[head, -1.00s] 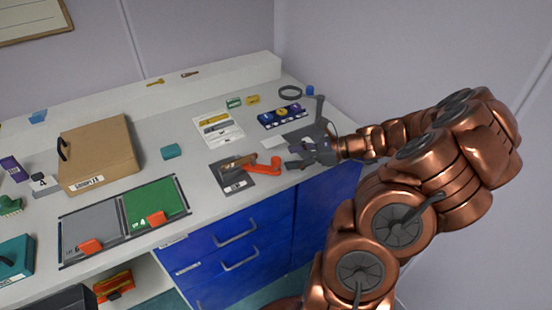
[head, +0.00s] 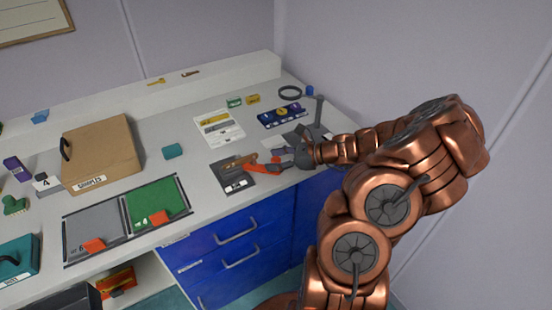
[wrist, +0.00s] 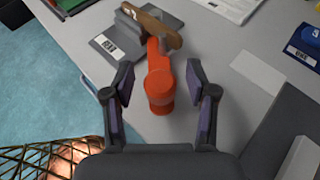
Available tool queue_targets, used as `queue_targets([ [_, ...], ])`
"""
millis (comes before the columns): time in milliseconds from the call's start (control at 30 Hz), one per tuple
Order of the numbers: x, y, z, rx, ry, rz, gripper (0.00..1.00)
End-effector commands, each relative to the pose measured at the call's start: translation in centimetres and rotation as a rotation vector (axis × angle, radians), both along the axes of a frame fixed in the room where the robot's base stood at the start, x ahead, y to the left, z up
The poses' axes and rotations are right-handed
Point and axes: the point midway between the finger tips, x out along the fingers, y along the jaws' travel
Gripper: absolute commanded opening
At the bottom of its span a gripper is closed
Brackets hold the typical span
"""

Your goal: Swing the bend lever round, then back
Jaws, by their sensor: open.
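The bend lever (wrist: 158,65) is an orange-red arm with a round knob at its near end. It reaches out from a dark grey plate (wrist: 105,47) labelled in white, where a brown wooden piece (wrist: 152,28) lies across its far end. In the head view the lever (head: 250,168) is partly hidden by my gripper, and the plate (head: 235,184) lies near the counter's front edge. My gripper (wrist: 160,85) is open, with its two fingers on either side of the lever's knob. Small gaps show between the fingers and the knob, and I see no grip.
A blue holder (head: 282,116) and a white card (head: 219,129) lie behind the plate. A dark stand (head: 318,112) rises close behind my gripper. A grey-and-green tray (head: 100,244) and a brown box (head: 99,153) are to the left.

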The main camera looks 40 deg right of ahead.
Motion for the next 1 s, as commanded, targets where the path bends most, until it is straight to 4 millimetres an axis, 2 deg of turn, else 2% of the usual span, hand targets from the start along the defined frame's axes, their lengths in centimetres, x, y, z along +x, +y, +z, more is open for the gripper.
queue_targets([
  [167, 0.0, -0.03, -0.01, 0.0, 0.0, 0.0, 0.57],
  [733, -0.02, -0.04, -0.02, -0.001, 0.001, -0.001, 0.0],
  [1000, -0.02, -0.04, -0.02, -0.001, 0.001, -0.001, 0.0],
])
